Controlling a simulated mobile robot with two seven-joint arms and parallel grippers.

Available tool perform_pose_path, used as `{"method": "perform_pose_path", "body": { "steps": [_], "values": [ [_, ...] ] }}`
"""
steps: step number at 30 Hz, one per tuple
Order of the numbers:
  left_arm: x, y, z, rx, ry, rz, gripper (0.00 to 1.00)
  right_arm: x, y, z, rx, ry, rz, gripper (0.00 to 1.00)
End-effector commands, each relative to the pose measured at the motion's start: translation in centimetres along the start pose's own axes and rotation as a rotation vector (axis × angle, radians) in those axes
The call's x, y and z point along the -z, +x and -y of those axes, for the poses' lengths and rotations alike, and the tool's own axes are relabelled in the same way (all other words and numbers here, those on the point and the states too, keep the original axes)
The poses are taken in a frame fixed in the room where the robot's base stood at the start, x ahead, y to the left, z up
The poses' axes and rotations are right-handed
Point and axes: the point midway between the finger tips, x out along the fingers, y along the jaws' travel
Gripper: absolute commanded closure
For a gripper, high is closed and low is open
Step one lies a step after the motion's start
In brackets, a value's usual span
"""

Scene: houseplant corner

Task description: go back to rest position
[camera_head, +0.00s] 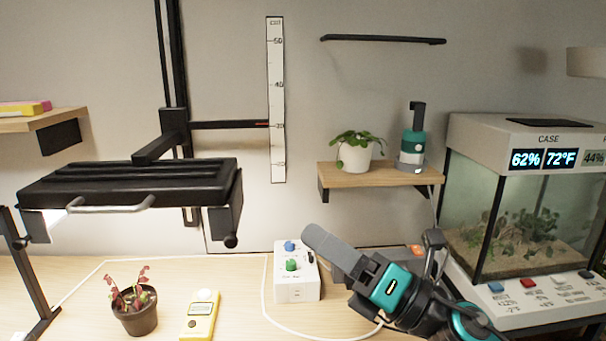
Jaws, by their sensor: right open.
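My right gripper (338,256) comes in from the lower right, with a grey finger and a teal and black body. It is open, and I see nothing held in it. It is in front of the wall, above the table, just right of a white control box (296,283) with blue and green knobs. I cannot tell from this view whether it touches anything. One finger is largely hidden by the angle. My left gripper is not in view.
A black lamp (130,184) hangs at left over a potted red plant (134,318) and a yellow meter (199,322). A shelf (380,176) holds a white-potted plant (356,156) and a teal bottle (412,148). A glass case (500,215) stands at right. A white cable (275,322) crosses the table.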

Motion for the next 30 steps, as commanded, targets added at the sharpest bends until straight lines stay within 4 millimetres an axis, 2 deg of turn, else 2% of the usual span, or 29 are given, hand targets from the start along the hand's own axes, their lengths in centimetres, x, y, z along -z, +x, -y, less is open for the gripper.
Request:
{"method": "perform_pose_path", "body": {
  "steps": [3,6,8,11,14,15,19,24,30],
  "values": [
    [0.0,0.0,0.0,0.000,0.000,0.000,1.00,-2.2,-2.3,1.8,0.114,0.316,0.280,0.41],
    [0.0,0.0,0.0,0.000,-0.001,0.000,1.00,-3.1,-5.5,4.2,0.228,0.576,0.504,0.41],
    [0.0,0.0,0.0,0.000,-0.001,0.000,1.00,-2.9,-7.8,6.0,0.305,0.731,0.636,0.41],
    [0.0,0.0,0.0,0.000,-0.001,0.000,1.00,-1.4,-12.4,8.6,0.445,0.983,0.851,0.41],
    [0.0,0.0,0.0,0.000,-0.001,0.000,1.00,1.6,-17.4,10.6,0.603,1.223,1.062,0.41],
    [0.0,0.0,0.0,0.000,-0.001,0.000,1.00,3.2,-19.4,11.1,0.670,1.313,1.143,0.41],
    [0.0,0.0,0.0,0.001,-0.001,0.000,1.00,8.3,-25.0,11.2,0.873,1.549,1.369,0.41],
    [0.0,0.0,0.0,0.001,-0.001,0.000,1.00,13.5,-29.5,9.6,1.082,1.730,1.564,0.41],
    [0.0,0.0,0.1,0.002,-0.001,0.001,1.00,18.1,-33.1,6.6,1.294,1.865,1.733,0.41]
  ]
}}
